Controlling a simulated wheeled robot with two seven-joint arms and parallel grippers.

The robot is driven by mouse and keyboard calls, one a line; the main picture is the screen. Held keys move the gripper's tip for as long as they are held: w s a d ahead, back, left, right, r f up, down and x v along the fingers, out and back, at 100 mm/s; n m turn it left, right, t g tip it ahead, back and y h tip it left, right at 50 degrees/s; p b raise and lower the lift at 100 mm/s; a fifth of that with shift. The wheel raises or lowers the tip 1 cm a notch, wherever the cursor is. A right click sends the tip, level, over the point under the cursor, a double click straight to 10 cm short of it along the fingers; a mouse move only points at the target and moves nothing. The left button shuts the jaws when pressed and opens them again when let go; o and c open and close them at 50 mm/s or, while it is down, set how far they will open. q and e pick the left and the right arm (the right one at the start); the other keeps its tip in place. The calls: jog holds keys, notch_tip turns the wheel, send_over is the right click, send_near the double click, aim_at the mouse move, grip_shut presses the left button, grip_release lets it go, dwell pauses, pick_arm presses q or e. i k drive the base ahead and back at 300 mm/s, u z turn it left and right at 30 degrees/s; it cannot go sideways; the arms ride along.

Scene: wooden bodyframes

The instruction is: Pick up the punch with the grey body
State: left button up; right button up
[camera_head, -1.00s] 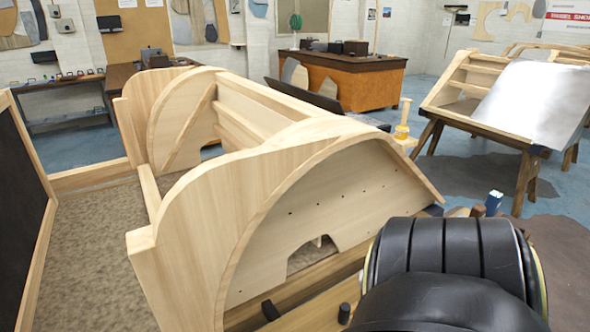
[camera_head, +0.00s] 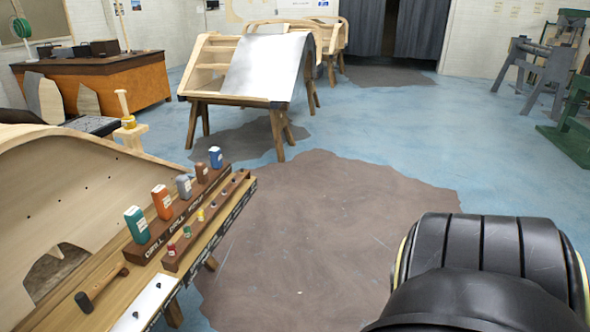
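The grey-bodied punch (camera_head: 184,187) stands upright in a dark wooden rack (camera_head: 190,212) on the bench at the lower left. It is in the middle of a row, between an orange one (camera_head: 162,202) and a brown one (camera_head: 202,173). A teal one (camera_head: 137,225) is at the near end and a blue one (camera_head: 216,157) at the far end. Neither of my grippers is in view. A black rounded part, seemingly one of my own arm links, fills the lower right corner.
A lower strip with small coloured pieces (camera_head: 200,215) runs in front of the rack. A dark-handled mallet (camera_head: 103,289) and a white plate (camera_head: 147,303) lie on the near bench. A curved wooden bodyframe (camera_head: 75,160) stands behind.

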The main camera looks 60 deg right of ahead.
aim_at(183, 186)
jog(key=z, duration=1.55)
jog(key=i, duration=1)
jog(key=u, duration=1)
